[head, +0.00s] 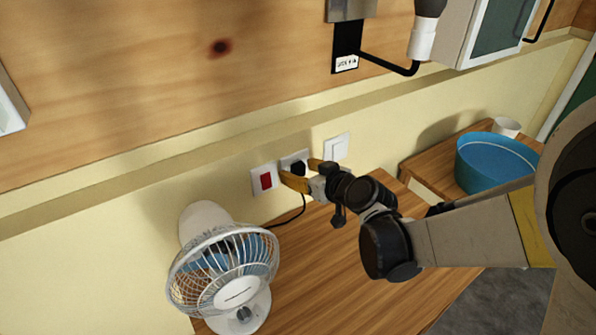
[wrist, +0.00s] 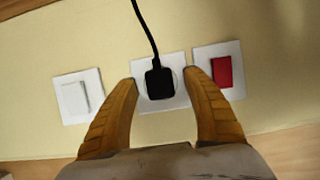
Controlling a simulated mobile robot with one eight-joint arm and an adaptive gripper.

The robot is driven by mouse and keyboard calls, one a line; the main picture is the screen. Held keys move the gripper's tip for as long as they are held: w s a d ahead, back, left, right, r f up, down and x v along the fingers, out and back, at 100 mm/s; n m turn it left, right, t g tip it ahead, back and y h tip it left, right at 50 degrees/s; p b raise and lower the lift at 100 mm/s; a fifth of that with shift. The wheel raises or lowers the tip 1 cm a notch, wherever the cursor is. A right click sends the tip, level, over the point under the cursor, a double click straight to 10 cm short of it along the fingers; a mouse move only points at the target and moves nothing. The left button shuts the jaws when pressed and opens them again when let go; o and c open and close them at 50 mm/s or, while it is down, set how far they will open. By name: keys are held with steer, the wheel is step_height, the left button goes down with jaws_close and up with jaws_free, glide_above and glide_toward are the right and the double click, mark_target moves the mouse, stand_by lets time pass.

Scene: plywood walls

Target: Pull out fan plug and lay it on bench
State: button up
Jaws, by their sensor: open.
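The black fan plug (head: 298,168) sits in the middle white wall socket (head: 288,159). In the wrist view the plug (wrist: 160,82) is flat against the socket plate (wrist: 181,69), with its cord (wrist: 145,28) running up out of the picture. My gripper (head: 298,173) is open, with its yellow fingers on either side of the plug. In the wrist view the gripper (wrist: 163,88) shows a gap between each finger and the plug. The white fan (head: 225,270) stands on the wooden bench (head: 335,270), with the black cord (head: 298,212) reaching from the plug towards it.
A red switch (head: 265,180) is left of the socket and a white switch (head: 337,148) is right of it, both close to my fingers. A blue tub (head: 490,165) and a white cup (head: 507,127) stand on another wooden top at the right. The bench right of the fan is clear.

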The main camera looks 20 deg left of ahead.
stand_by(0.7)
jaws_close()
steer(key=shift+s+d, duration=0.1)
steer(key=shift+d, duration=0.05)
steer(key=shift+s+d, duration=1.85)
steer(key=shift+d, duration=0.3)
